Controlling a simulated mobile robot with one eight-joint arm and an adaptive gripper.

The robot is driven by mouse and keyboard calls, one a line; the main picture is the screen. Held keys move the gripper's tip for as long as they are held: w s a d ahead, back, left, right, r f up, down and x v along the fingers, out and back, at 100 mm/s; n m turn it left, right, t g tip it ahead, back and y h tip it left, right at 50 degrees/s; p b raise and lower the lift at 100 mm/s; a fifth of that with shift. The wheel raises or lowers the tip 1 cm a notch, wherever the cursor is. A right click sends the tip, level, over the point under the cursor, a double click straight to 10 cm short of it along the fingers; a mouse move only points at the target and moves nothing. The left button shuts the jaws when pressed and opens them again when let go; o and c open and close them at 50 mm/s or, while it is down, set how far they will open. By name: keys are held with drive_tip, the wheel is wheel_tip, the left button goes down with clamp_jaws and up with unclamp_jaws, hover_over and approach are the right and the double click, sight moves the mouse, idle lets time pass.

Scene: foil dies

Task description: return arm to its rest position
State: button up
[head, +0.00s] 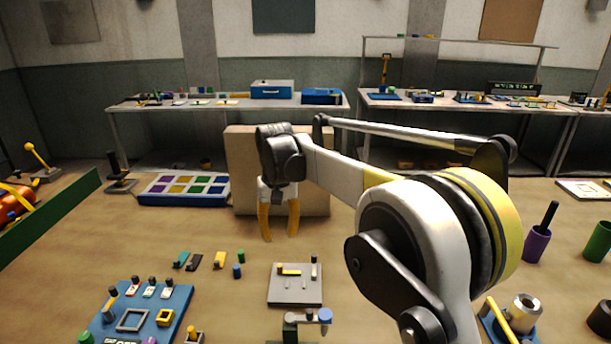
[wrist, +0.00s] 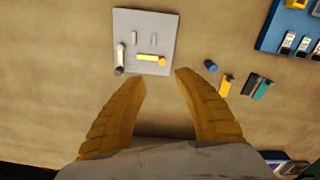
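My gripper (head: 279,222) has two yellow fingers and hangs pointing down above the table, in front of a beige upright block. In the wrist view my gripper (wrist: 161,80) has its fingers spread with bare table between them, open and empty. My white arm (head: 340,172) reaches from the lower right toward the middle of the head view, bent at a large yellow-ringed joint. A grey plate (head: 295,296) lies below and nearer than the gripper, with a yellow piece and small pegs on it. The plate also shows past the fingertips in the wrist view (wrist: 143,17).
The beige block (head: 243,165) stands close behind the gripper. A tray with coloured compartments (head: 184,202) is to the left. A blue board (head: 178,325), small loose pieces and a purple cup (head: 537,245) are on the table. Bare table lies around the gripper.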

drive_tip(key=s+d+r+m+t, duration=0.1)
drive_tip(key=s+d+r, duration=0.25)
drive_tip(key=d, duration=0.25)
drive_tip(key=s+d+r+t, duration=0.1)
drive_tip(key=s+d+r, duration=0.25)
drive_tip(key=d, duration=0.35)
drive_tip(key=s+d+r+m+t, duration=0.1)
drive_tip(key=s+d+r+t, duration=0.15)
drive_tip(key=s+d, duration=0.3)
drive_tip(key=s+d+f+m+t, duration=0.1)
drive_tip(key=s+d+f, duration=0.2)
drive_tip(key=s+d, duration=0.3)
drive_tip(key=s+d+f+m+t, duration=0.1)
drive_tip(key=s+d+f, duration=0.2)
drive_tip(key=s+d, duration=0.3)
drive_tip(key=s, duration=0.4)
drive_tip(key=shift+d+f+t, duration=0.25)
drive_tip(key=shift+d+t, duration=0.05)
drive_tip(key=shift+t, duration=0.05)
